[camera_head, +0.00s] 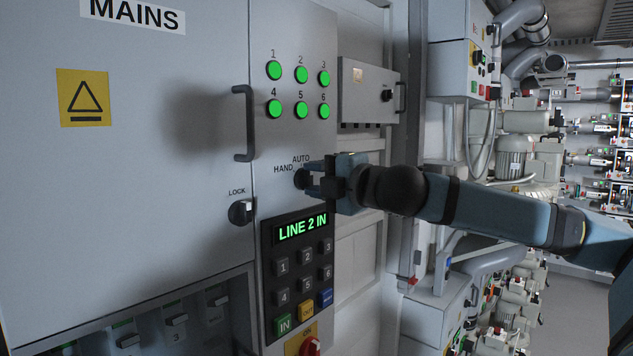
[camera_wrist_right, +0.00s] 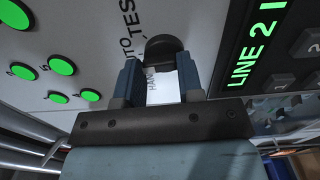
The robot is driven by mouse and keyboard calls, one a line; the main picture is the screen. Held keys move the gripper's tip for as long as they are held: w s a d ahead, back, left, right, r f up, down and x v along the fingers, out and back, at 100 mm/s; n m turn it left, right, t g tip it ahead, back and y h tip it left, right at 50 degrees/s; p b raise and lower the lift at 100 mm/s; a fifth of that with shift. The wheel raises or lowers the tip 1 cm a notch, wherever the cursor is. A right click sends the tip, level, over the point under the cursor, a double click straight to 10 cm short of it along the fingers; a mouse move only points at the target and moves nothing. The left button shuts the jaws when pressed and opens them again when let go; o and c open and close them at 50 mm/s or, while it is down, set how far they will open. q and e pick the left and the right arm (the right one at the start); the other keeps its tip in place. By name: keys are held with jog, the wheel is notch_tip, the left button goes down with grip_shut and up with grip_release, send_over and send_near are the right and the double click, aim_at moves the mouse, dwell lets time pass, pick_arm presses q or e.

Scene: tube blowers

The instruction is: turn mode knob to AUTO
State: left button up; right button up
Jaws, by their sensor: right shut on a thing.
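The black mode knob (camera_head: 301,179) sits on the grey cabinet panel, below the green lamps and above the keypad. The printed words HAND and AUTO show at its upper left and top. My right gripper (camera_head: 318,179) reaches in from the right and is shut on the knob. In the right wrist view the knob (camera_wrist_right: 163,46) shows as a dark round base just beyond the fingertips of my right gripper (camera_wrist_right: 160,78), with a white part between the fingers. The fingers hide much of the knob, so I cannot tell its exact setting. My left gripper is not in view.
A black door handle (camera_head: 241,123) stands out above left of the knob. The LOCK knob (camera_head: 241,211) is at lower left. The keypad with the lit LINE 2 IN display (camera_head: 302,227) is just below. A grey box (camera_head: 367,92) juts out at upper right.

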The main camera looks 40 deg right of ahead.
dwell(0.4)
jog(key=o, duration=0.9)
jog(key=shift+s+d+f+b, duration=0.1)
jog(key=shift+s+f+b, duration=0.05)
jog(key=shift+b, duration=0.3)
jog(key=s+b, duration=0.2)
jog(key=s, duration=0.2)
jog(key=s+b, duration=0.2)
jog(key=s, duration=0.3)
jog(key=s+d+b, duration=0.1)
jog(key=s+b, duration=0.1)
jog(key=s, duration=0.2)
jog(key=shift+s, duration=0.25)
